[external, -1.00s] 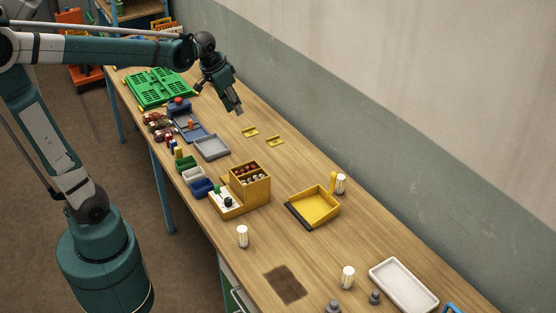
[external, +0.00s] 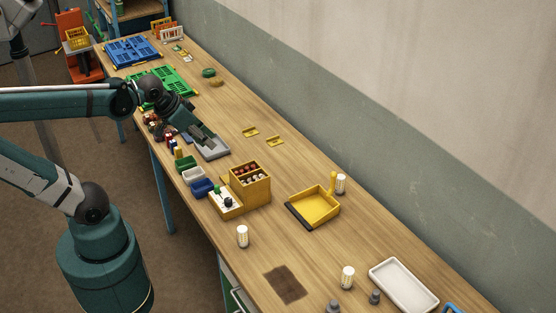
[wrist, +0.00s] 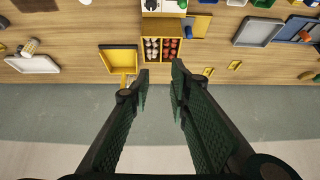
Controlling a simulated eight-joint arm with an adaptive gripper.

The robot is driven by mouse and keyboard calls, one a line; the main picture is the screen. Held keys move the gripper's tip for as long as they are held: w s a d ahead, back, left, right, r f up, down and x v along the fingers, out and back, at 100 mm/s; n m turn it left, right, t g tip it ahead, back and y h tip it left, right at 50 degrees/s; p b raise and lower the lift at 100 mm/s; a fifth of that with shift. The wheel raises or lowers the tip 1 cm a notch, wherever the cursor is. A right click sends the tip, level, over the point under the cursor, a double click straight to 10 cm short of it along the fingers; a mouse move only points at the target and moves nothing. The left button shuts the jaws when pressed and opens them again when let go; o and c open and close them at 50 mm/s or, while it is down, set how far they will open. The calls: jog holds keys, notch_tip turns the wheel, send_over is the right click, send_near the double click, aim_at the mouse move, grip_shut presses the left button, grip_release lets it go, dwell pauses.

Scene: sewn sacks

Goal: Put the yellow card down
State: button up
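Two small yellow pieces lie apart on the bare table, the left one (external: 250,131) and the right one (external: 275,141). They also show in the wrist view, one (wrist: 208,72) near the gripper and another (wrist: 234,65) farther right. A small yellow upright piece (external: 178,153) stands by the green bin. I cannot tell which of these is the yellow card. My gripper (external: 212,143) hangs over the grey tray (external: 216,152), partly covering it. In the wrist view the gripper (wrist: 160,71) has its fingers apart, with nothing visible between them.
A yellow compartment box (external: 251,184) holds red and white items. Green, white and blue bins (external: 202,188) stand beside it. A yellow dustpan-like tray (external: 315,207) and white cylinders stand to the right. A wall runs along the back. The tabletop around the two yellow pieces is clear.

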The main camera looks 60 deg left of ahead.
jog(key=shift+s+d+f+t, duration=0.1)
jog(key=shift+s+d+f, duration=0.2)
jog(key=shift+s, duration=0.2)
jog(key=shift+s+d+f+t, duration=0.15)
jog(key=shift+s+f, duration=0.1)
jog(key=shift+s, duration=0.25)
jog(key=shift+s+d+f+t, duration=0.1)
jog(key=shift+s+d+f, duration=0.2)
jog(key=shift+s, duration=0.2)
